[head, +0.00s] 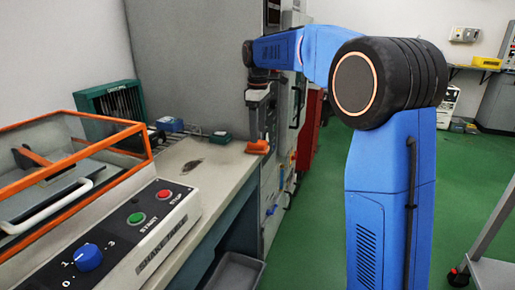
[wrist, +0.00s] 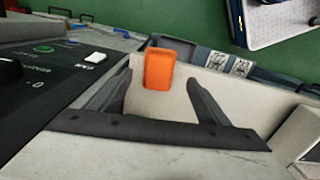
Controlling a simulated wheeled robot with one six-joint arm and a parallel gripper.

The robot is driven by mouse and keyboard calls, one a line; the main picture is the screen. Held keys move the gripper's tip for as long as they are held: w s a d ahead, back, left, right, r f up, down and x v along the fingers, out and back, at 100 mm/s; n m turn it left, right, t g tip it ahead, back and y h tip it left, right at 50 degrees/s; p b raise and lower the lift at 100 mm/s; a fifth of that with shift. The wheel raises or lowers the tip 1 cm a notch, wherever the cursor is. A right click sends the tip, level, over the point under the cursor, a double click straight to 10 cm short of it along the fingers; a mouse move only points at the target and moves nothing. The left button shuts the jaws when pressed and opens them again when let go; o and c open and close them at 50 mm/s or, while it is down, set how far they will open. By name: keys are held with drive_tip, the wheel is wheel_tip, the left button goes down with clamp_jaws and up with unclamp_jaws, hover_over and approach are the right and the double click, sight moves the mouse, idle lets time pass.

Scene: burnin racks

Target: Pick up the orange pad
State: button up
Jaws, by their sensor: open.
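The orange pad (wrist: 160,69) is a small rounded block on the pale bench in the wrist view. In the head view the orange pad (head: 257,147) shows near the bench's right edge, right under my gripper (head: 261,134). In the wrist view my gripper (wrist: 158,84) is open, with one dark finger on each side of the pad. The pad appears nearer the left fingertip, and a gap shows to the right finger. No contact is visible. I cannot tell how far the fingertips are above the bench.
A shaker with an orange-framed cover (head: 80,124) and a control panel (head: 150,225) stands at the left. A tall grey cabinet (head: 190,60) rises behind.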

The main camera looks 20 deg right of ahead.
sight(258, 146)
drive_tip(key=shift+w+f, duration=0.2)
drive_tip(key=shift+f, duration=2.65)
drive_tip(key=c, duration=1.1)
